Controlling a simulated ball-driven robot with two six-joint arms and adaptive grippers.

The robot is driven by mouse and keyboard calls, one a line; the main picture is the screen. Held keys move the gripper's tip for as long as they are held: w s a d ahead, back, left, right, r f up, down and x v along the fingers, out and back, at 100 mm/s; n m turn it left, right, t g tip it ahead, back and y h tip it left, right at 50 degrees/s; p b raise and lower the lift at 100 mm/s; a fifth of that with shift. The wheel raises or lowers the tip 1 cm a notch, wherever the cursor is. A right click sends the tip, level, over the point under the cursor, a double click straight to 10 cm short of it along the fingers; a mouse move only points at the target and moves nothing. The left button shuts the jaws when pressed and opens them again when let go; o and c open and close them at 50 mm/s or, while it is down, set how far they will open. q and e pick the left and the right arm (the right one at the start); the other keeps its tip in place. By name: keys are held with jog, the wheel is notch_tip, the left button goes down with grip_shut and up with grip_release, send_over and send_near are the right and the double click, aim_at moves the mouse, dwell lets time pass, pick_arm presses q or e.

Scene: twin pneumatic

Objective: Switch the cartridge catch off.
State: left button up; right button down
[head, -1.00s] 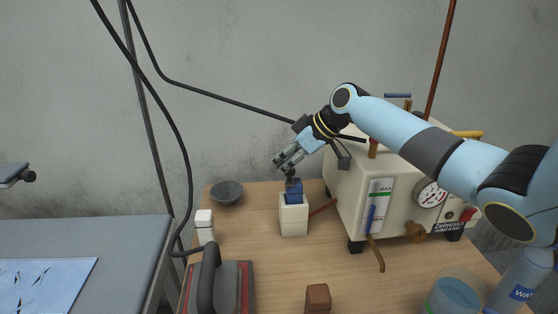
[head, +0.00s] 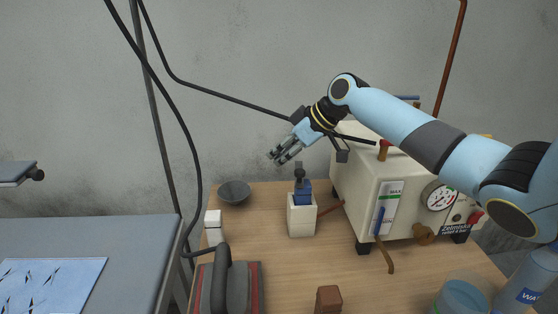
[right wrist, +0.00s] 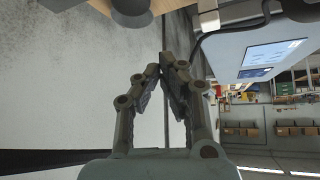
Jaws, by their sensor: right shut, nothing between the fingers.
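A white block (head: 302,222) stands on the wooden table with a blue cartridge-like part (head: 302,197) set in its top. A small dark upright piece (head: 300,177) sticks up from the blue part; it may be the catch, and I cannot tell its setting. My right gripper (head: 275,157) is shut and empty, above and left of this piece, apart from it. In the right wrist view its fingertips (right wrist: 172,62) meet with nothing between them. My left gripper is not in view.
A cream machine (head: 350,190) with a gauge (head: 440,197) and blue lever (head: 379,220) stands at right under my right arm. A dark bowl (head: 234,193), white block stack (head: 213,226), iron-like object (head: 229,288), brown block (head: 329,299) and water jar (head: 461,299) surround clear table.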

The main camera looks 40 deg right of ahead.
jog(key=s+d+r, duration=0.2)
jog(key=d+r, duration=0.1)
jog(key=s+d+r+b, duration=0.1)
jog(key=shift+d+r, duration=0.25)
jog(key=shift+d, duration=0.05)
jog(key=shift+r, duration=0.3)
jog(key=shift+s+d+r, duration=0.2)
jog(key=shift+r, duration=0.05)
